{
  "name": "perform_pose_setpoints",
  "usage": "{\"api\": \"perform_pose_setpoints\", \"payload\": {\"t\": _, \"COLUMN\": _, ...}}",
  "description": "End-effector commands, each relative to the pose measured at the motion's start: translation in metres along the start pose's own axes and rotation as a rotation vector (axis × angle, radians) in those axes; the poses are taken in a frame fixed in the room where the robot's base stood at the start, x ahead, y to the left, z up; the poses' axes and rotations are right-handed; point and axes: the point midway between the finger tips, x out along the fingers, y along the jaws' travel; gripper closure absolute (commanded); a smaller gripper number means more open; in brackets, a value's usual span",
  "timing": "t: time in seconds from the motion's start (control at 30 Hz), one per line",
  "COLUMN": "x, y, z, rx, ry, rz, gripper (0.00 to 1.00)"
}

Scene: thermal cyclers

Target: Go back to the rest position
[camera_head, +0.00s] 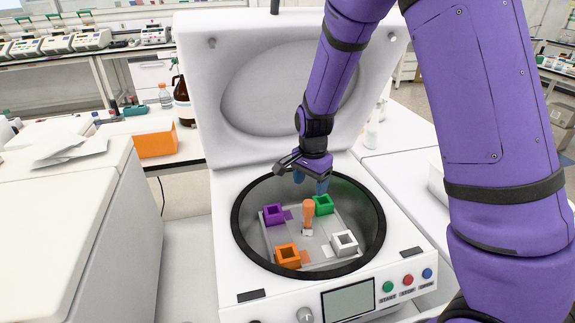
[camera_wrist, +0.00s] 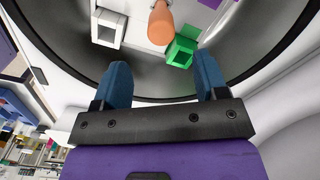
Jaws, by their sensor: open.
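My gripper (camera_head: 311,184) hangs over the back part of the round bowl of a white lidded machine, its arm reaching in past the raised lid. In the wrist view its two blue fingers (camera_wrist: 162,85) stand wide apart with nothing between them. An orange rounded piece (camera_head: 308,214) stands upright at the middle of the plate (camera_head: 321,233) in the bowl; it also shows at the top of the wrist view (camera_wrist: 161,24), apart from the fingers. A green square holder (camera_head: 323,204) is just below the gripper in the head view. Purple (camera_head: 274,214), orange (camera_head: 287,255) and white (camera_head: 344,242) holders sit around the plate.
The machine's white lid (camera_head: 285,85) stands open behind the arm. The dark bowl rim (camera_head: 240,244) surrounds the gripper's place. Buttons and a screen (camera_head: 348,298) are on the front panel. An orange box (camera_head: 155,144) and bottles stand on the bench at the left.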

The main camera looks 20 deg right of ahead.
Motion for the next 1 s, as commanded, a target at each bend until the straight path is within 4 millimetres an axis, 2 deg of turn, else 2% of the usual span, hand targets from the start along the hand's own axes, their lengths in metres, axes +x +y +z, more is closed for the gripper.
{"api": "perform_pose_setpoints", "payload": {"t": 0.17, "x": -0.011, "y": 0.002, "z": 0.000, "rx": -0.016, "ry": -0.002, "rz": -0.012, "gripper": 0.33}}
{"api": "perform_pose_setpoints", "payload": {"t": 0.27, "x": -0.031, "y": 0.009, "z": 0.000, "rx": -0.057, "ry": -0.005, "rz": -0.037, "gripper": 0.33}}
{"api": "perform_pose_setpoints", "payload": {"t": 0.37, "x": -0.061, "y": 0.020, "z": 0.001, "rx": -0.121, "ry": -0.005, "rz": -0.072, "gripper": 0.33}}
{"api": "perform_pose_setpoints", "payload": {"t": 0.5, "x": -0.104, "y": 0.041, "z": 0.004, "rx": -0.225, "ry": 0.005, "rz": -0.122, "gripper": 0.33}}
{"api": "perform_pose_setpoints", "payload": {"t": 0.7, "x": -0.157, "y": 0.076, "z": 0.011, "rx": -0.375, "ry": 0.041, "rz": -0.185, "gripper": 0.33}}
{"api": "perform_pose_setpoints", "payload": {"t": 1.0, "x": -0.220, "y": 0.139, "z": 0.027, "rx": -0.598, "ry": 0.138, "rz": -0.254, "gripper": 0.33}}
